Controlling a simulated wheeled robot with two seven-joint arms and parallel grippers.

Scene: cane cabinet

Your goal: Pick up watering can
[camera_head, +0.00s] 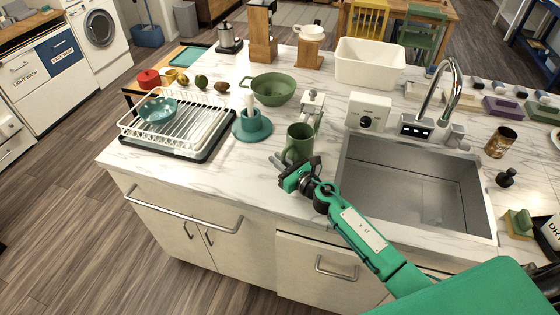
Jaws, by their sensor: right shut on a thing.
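A dark green can-like vessel with a side handle (299,139), the closest match to a watering can here, stands upright on the marble counter left of the sink. Its spout cannot be made out. My right gripper (297,173) is at the front of the vessel, low by its handle, with the green arm reaching in from the lower right. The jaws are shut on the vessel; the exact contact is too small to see. My left gripper is not in view.
The steel sink (415,185) with its tap (440,95) lies close on the right. A teal pot on a saucer (252,125), a green colander (272,89) and a white dish rack (180,122) stand to the left. The counter's front edge is near.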

